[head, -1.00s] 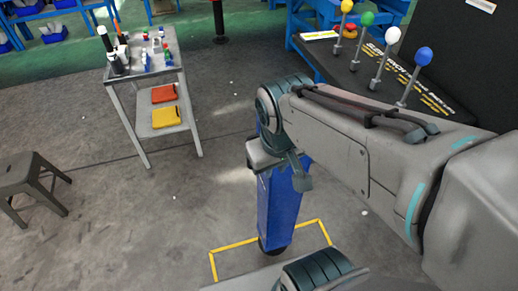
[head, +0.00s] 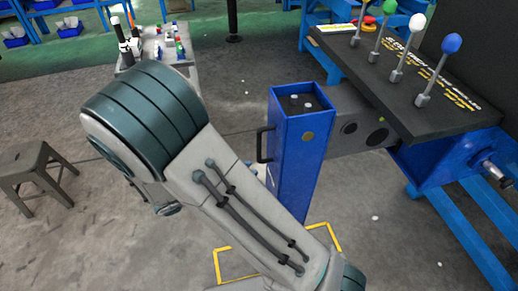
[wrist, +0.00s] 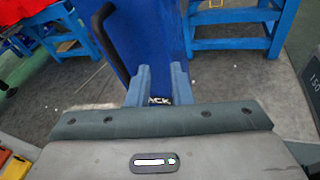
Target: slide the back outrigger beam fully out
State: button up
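The back outrigger shows in the head view as a grey beam (head: 353,130) with dark round holes, running from the crane's blue frame (head: 438,158) to an upright blue leg box (head: 300,160). A black handle (head: 262,146) is on the box's left side. In the wrist view the blue leg box (wrist: 150,28) stands ahead with its handle (wrist: 105,38) at upper left; letters reading "ACK" show between my fingers. My gripper (wrist: 159,80) is open, its two fingers apart and empty, in front of the box and right of the handle. The head view hides it behind my arm.
A control bench (head: 420,95) with coloured levers stands above the beam at right. A small table (head: 183,50) with bottles is behind my arm, and a grey stool (head: 35,170) is at left. Yellow tape (head: 222,252) marks the floor near the leg box.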

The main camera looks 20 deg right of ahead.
aim_at(259, 159)
jog(key=w+a+f+n+t, duration=0.2)
jog(key=a+f+n+t, duration=0.1)
jog(key=a+n+t, duration=0.2)
jog(key=x, duration=0.4)
jog(key=p+x, duration=0.1)
jog(key=x, duration=0.4)
jog(key=p+x, duration=0.1)
jog(key=x, duration=0.3)
jog(key=shift+w+d+r, duration=0.2)
jog(key=shift+d+r, duration=0.15)
grip_shut()
